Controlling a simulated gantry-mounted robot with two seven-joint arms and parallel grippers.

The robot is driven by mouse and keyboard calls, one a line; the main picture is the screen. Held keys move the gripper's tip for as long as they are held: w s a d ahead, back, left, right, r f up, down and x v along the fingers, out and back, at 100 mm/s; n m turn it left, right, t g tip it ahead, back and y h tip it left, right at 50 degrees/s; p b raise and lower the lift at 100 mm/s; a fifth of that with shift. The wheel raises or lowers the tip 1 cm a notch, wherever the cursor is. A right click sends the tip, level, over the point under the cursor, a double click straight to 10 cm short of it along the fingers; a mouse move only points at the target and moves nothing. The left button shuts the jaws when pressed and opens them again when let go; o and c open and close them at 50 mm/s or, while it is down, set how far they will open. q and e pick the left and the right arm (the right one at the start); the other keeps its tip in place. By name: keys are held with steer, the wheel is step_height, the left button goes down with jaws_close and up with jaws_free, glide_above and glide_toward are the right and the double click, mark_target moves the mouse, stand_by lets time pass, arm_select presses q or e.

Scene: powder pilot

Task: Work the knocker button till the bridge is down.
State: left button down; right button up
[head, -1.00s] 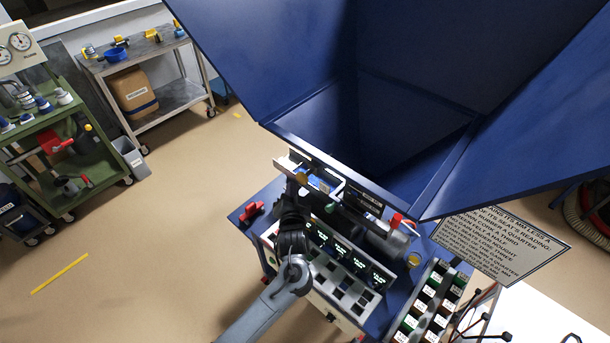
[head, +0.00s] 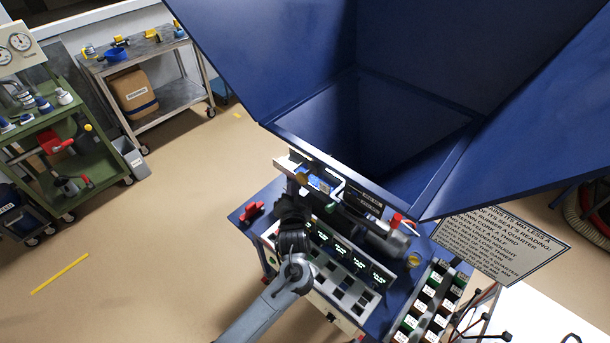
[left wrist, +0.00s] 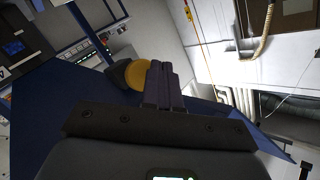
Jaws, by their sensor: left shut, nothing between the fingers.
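My left gripper (head: 296,190) reaches up the front left of the blue machine, just below the hopper (head: 230,62). Its fingers are closed together and empty in the left wrist view (left wrist: 166,84). A round yellow button (left wrist: 130,74), which looks like the knocker button, is just left of the fingertips there and partly behind them; I cannot tell whether they touch. A small yellow spot (head: 303,178) shows by the gripper in the head view. The hopper is open and dark blue inside; I cannot make out a powder bridge. My right gripper is not in view.
A control panel with several lit displays (head: 342,248) lies below the hopper. A red part (head: 252,210) sits left of my arm. A text sign (head: 500,243) stands at right. A green cart (head: 75,160) and grey trolley (head: 150,65) stand left across clear floor.

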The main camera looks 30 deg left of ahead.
mark_target(301, 181)
arm_select(q)
steer(key=shift+w, duration=0.35)
steer(key=shift+w+d, duration=0.2)
steer(key=shift+w, duration=0.6)
steer(key=shift+w+d, duration=0.15)
steer(key=shift+w, duration=0.6)
stand_by(1.9)
steer(key=shift+s+a+r+p, duration=0.1)
steer(key=shift+s+r+p, duration=0.05)
steer(key=shift+s+p, duration=0.35)
steer(key=shift+s+a+p, duration=0.15)
steer(key=shift+s+p, duration=0.5)
steer(key=shift+s, duration=0.1)
steer(key=shift+s+a+p, duration=0.1)
steer(key=shift+s+p, duration=0.5)
steer(key=shift+s, duration=0.15)
